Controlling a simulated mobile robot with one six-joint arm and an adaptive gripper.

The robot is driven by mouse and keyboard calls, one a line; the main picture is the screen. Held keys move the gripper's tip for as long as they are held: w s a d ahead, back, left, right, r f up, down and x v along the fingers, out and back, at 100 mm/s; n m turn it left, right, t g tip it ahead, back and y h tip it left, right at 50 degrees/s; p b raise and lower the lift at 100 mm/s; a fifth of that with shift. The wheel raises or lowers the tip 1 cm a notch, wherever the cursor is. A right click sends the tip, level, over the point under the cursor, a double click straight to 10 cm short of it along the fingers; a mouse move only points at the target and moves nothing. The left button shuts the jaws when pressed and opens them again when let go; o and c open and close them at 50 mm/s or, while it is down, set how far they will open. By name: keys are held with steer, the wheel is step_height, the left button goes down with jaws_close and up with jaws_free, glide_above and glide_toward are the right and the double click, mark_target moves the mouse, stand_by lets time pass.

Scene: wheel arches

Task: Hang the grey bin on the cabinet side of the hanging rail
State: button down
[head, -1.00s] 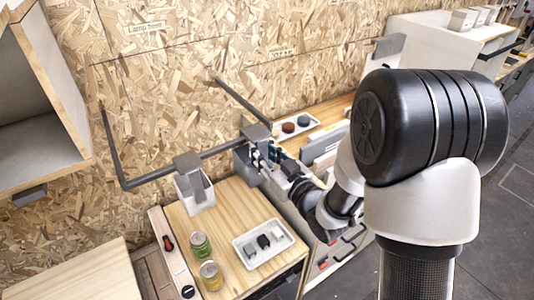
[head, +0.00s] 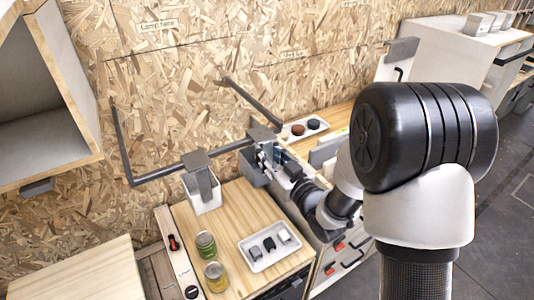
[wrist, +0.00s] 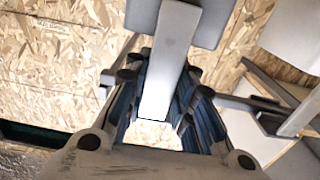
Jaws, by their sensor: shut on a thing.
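The hanging rail (head: 160,174) is a dark bar standing off the chipboard wall, with arms going back at both ends. The grey bin (head: 250,172) is at the rail's right end, and its flat hook top (head: 265,138) is at rail height. I cannot tell whether the hook rests on the rail. My gripper (head: 267,158) is shut on the bin's grey hanger strip, which shows between the blue finger pads in the wrist view (wrist: 168,75). A white bin (head: 203,198) with a grey hook hangs left of it. My arm hides part of the right side.
An open wall cabinet (head: 52,95) is at the upper left. Below the rail, a wooden top (head: 232,217) carries two jars (head: 207,245) and a white tray (head: 249,257) of small blocks. Another tray (head: 298,135) with round items lies behind. The rail left of the white bin is clear.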

steer(key=c, duration=1.3)
jaws_free()
steer(key=shift+d, duration=0.1)
steer(key=s+d+r+m+g+h, duration=0.2)
steer(key=s+d+h, duration=0.35)
steer(key=d, duration=0.25)
steer(key=s+d+r+m+g+h, duration=0.2)
steer(key=s+d+h, duration=0.2)
steer(key=s+d, duration=0.3)
steer(key=s+m+g, duration=0.1)
steer(key=s+g, duration=0.1)
steer(key=s, duration=0.5)
steer(key=s+d+m+g, duration=0.1)
steer(key=s+g, duration=0.1)
steer(key=s, duration=0.5)
steer(key=s+g, duration=0.2)
steer(key=s, duration=0.5)
steer(key=shift+s+d+r+m+h, duration=0.25)
steer(key=shift+d+r+m, duration=0.05)
steer(key=shift+m, duration=0.1)
